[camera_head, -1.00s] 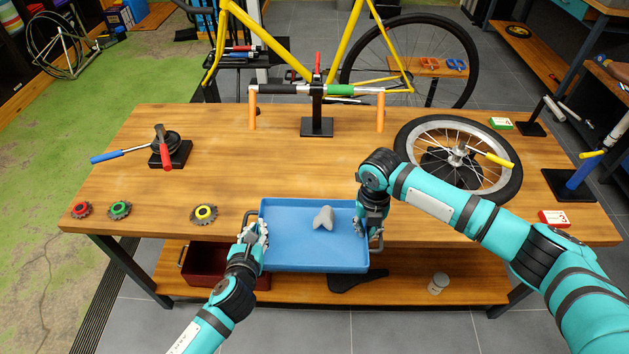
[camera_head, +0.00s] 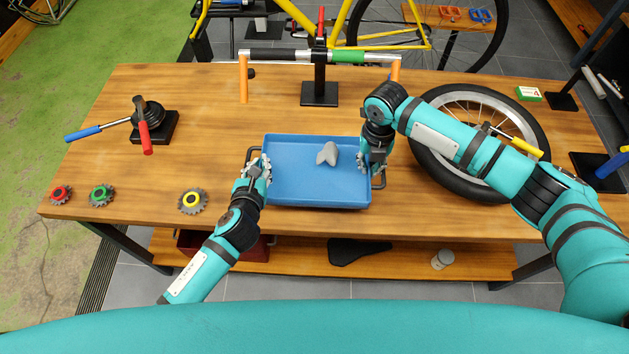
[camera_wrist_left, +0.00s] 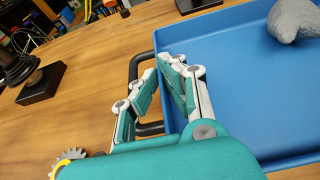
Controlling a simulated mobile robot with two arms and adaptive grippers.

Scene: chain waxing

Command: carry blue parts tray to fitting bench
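The blue parts tray (camera_head: 290,190) is level over the front middle of the wooden fitting bench (camera_head: 230,110). I cannot tell whether its base touches the top. A grey lump-shaped part (camera_head: 328,153) lies in it. My left gripper (camera_head: 258,168) is at the tray's left handle. In the left wrist view its fingers (camera_wrist_left: 163,75) close around the dark handle beside the tray wall (camera_wrist_left: 168,110), partly hiding it. My right gripper (camera_head: 374,165) is at the right handle and seems closed on it; its fingertips are partly hidden.
Yellow (camera_head: 193,201), green (camera_head: 102,195) and red (camera_head: 61,194) sprockets lie along the front left edge. A black-based tool (camera_head: 155,127) stands back left. A spoked wheel (camera_head: 480,140) lies right, under my right arm. A stand (camera_head: 319,92) is behind the tray.

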